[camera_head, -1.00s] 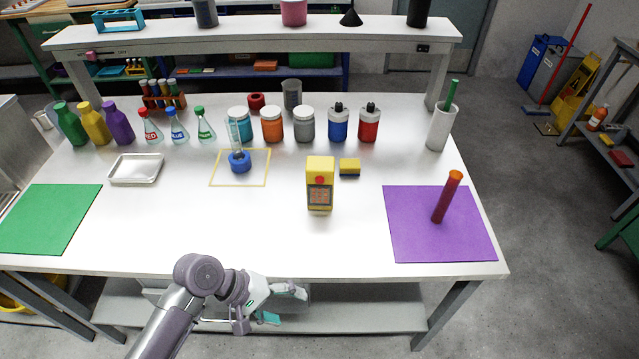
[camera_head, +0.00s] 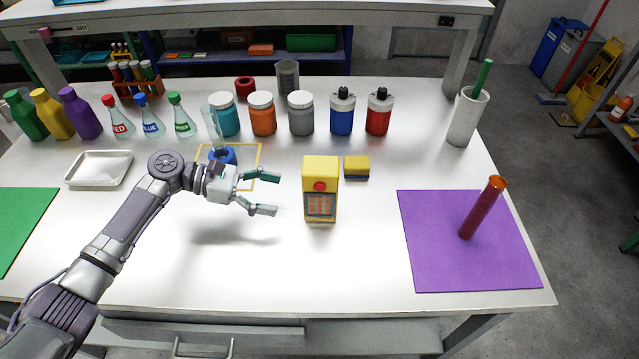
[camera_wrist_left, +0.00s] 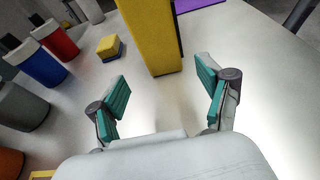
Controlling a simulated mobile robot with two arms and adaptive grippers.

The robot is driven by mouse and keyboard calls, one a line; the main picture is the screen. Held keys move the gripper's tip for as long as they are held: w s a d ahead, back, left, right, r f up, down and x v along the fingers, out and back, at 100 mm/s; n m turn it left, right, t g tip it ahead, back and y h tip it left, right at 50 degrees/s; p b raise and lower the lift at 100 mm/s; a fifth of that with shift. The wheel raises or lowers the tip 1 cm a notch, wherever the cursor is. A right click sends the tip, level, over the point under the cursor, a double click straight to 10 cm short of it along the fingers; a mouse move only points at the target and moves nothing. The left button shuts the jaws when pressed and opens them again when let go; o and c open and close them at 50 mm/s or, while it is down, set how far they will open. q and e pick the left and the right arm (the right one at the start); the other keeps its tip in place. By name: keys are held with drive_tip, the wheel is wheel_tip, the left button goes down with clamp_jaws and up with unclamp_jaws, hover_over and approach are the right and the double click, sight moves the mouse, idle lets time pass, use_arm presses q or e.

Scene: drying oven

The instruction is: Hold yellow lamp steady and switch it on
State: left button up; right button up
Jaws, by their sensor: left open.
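The yellow lamp (camera_head: 321,173) is a boxy upright block with a red button on its front and a grid panel below it. It stands on the white table near the middle. In the left wrist view the lamp (camera_wrist_left: 150,32) rises ahead, beyond the fingertips. My left gripper (camera_head: 274,193) is open and empty, just left of the lamp and apart from it. Its teal-padded fingers (camera_wrist_left: 166,88) spread toward the lamp in the left wrist view. My right gripper is not in view.
A yellow sponge-like block (camera_head: 356,167) lies right behind the lamp. Jars and bottles (camera_head: 262,116) line the back. A purple mat (camera_head: 440,260) with a red cylinder (camera_head: 482,208) is at right, a metal tray (camera_head: 99,168) at left. The table front is clear.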

sight(315, 202)
use_arm(q)
drive_tip(key=x, duration=0.2)
drive_tip(key=b+x, duration=0.1)
drive_tip(key=x, duration=0.1)
drive_tip(key=shift+s+d+f+b, duration=0.1)
drive_tip(key=shift+s+d+b, duration=0.1)
drive_tip(key=shift+d+b, duration=0.1)
drive_tip(key=x, duration=0.3)
drive_tip(key=shift+w+d+p, duration=0.1)
drive_tip(key=shift+p, duration=0.2)
drive_tip(key=shift+x, duration=1)
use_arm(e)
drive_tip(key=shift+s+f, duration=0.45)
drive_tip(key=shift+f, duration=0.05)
use_arm(q)
drive_tip(key=c, duration=0.8)
drive_tip(key=shift+o, duration=0.2)
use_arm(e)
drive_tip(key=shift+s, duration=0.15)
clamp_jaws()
